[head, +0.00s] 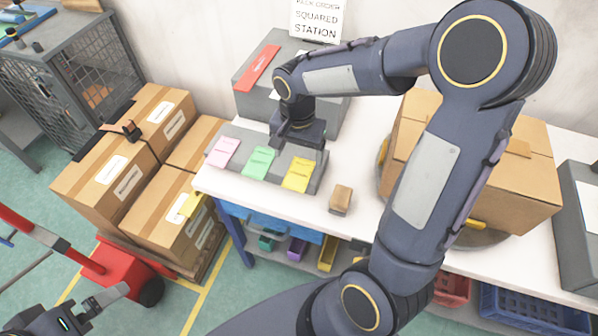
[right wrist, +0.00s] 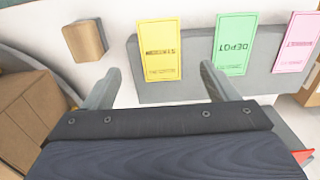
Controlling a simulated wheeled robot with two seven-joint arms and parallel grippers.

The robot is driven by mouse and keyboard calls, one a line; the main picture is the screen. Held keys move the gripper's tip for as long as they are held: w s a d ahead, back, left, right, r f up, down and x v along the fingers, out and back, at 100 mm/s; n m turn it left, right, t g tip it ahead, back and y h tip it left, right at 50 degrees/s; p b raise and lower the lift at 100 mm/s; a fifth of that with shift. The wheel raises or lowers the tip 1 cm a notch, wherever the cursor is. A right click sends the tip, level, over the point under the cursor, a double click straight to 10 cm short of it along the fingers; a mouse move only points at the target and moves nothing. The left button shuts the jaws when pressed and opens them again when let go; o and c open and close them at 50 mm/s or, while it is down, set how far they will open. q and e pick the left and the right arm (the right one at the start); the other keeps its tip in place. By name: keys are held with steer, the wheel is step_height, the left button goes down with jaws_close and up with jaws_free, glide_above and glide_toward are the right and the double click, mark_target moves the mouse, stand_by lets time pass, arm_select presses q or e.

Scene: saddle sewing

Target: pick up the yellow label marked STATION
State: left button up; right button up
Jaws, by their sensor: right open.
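The yellow label (head: 298,174) lies at the right end of a grey sloped holder on the white table. In the right wrist view the yellow label (right wrist: 160,50) shows upside-down print, too small to read surely. My right gripper (head: 300,143) is open and empty, just behind and above the holder. In the right wrist view its fingertips (right wrist: 160,70) are spread to either side of the yellow label's near end, apart from it as far as I can tell. My left gripper (head: 104,297) is at the lower left, away from the table; its jaw opening is unclear.
A green label (head: 259,163) and a pink label (head: 223,152) share the grey holder (right wrist: 195,86). A small brown block (head: 341,199) sits right of it. A large carton (head: 530,180) stands further right, behind my right arm. Stacked cartons (head: 110,190) stand left of the table.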

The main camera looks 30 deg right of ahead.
mark_target(297, 177)
steer(key=f, duration=0.6)
steer(key=shift+s+a+f, duration=0.15)
steer(key=shift+a+f, duration=0.05)
steer(key=shift+f, duration=0.05)
steer(key=shift+c, duration=0.3)
steer(key=c, duration=1)
